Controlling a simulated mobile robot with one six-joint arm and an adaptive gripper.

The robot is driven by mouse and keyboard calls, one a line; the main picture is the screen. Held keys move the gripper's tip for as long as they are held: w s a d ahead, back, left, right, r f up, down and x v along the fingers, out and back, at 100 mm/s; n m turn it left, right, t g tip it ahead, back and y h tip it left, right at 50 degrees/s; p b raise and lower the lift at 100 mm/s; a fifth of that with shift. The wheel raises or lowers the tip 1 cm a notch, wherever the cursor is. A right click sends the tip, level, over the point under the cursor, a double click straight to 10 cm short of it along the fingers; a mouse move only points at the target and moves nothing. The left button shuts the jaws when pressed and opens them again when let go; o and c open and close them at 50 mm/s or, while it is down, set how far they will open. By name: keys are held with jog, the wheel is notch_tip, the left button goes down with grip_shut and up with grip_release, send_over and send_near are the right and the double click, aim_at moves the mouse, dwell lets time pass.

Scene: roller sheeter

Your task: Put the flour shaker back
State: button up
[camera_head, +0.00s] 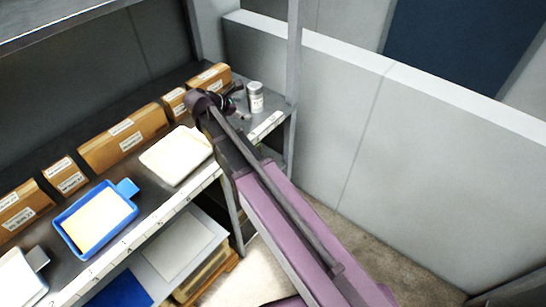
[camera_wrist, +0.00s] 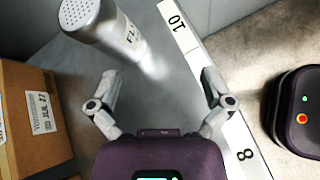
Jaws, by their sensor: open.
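The flour shaker (camera_head: 256,98) is a silver-grey cylinder with a label. It stands upright on the dark shelf (camera_head: 243,122) near its far right end. In the wrist view the shaker (camera_wrist: 112,32) shows its perforated top and part of its lettering, ahead and to the left of my fingers. My gripper (camera_wrist: 160,84) is open and empty, with a gap between its fingers and the shaker. In the head view my gripper (camera_head: 231,98) is just left of the shaker, partly hidden by my arm.
Cardboard boxes (camera_head: 124,138) line the back of the shelf; one box (camera_wrist: 34,116) is close on the wrist view's left. A cream tray (camera_head: 177,156) and a blue tray (camera_head: 97,219) sit nearer. A numbered strip (camera_wrist: 188,42) runs along the front edge. A grey wall (camera_head: 400,170) stands right.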

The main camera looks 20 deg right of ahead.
jog(key=s+d+f+m+g+y, duration=0.2)
jog(key=s+d+f+m+y, duration=0.1)
jog(key=s+m, duration=0.6)
jog(key=s+d+f+m+g+y, duration=0.2)
jog(key=s+f+m+y, duration=0.3)
jog(key=s+m, duration=0.5)
jog(key=shift+s+d+y, duration=0.55)
jog(key=shift+s+y, duration=0.15)
jog(key=shift+y, duration=0.5)
